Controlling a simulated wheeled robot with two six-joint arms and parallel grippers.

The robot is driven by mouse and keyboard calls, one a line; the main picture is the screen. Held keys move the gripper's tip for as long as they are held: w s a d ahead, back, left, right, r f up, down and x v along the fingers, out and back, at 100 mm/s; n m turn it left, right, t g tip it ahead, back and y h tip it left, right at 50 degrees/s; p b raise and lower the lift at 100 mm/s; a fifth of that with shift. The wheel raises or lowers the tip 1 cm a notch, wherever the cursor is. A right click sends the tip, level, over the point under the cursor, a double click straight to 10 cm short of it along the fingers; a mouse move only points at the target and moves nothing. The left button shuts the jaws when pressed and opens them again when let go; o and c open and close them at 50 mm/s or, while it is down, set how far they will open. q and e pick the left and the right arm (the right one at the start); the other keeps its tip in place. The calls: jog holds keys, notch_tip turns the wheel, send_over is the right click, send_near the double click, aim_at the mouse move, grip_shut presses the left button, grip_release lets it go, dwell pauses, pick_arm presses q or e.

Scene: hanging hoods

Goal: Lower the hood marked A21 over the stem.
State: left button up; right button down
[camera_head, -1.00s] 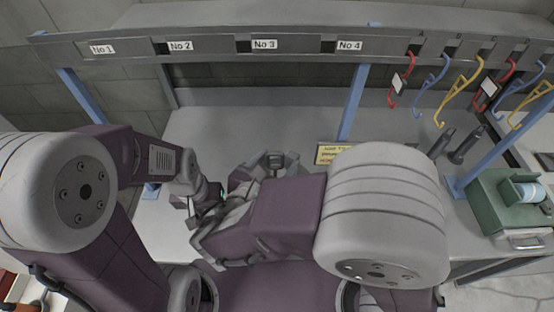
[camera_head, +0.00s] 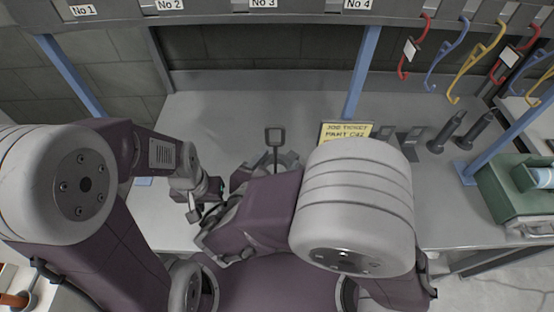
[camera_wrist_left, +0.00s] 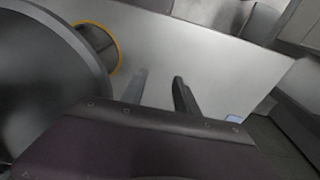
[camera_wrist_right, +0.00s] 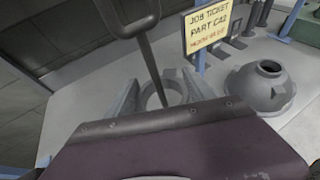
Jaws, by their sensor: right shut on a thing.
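My right gripper (camera_head: 266,168) is at mid-bench, shut on a grey part with an upright rod and square loop handle (camera_head: 275,135). In the right wrist view the rod (camera_wrist_right: 150,65) rises past a grey ring (camera_wrist_right: 163,95) between the fingers. I cannot read a mark on the held part. A grey cone-shaped hood (camera_wrist_right: 262,92) with a round opening on top stands on the bench to the right in that view. No A21 label is legible, and I cannot make out a stem. My left gripper (camera_wrist_left: 160,92) is open and empty; it also shows in the head view (camera_head: 205,190).
A yellow job ticket sign (camera_head: 345,131) stands behind my right arm. Red, blue and yellow hooks (camera_head: 430,60) hang from the labelled rail at the right. Two dark cylinders (camera_head: 462,132) and a green box (camera_head: 510,195) stand right. The bench back left is clear.

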jog(key=shift+f+b, duration=1.75)
jog(key=shift+f, duration=1)
jog(key=shift+f+b, duration=0.45)
jog(key=shift+f, duration=0.35)
jog(key=shift+c, duration=1.3)
grip_release()
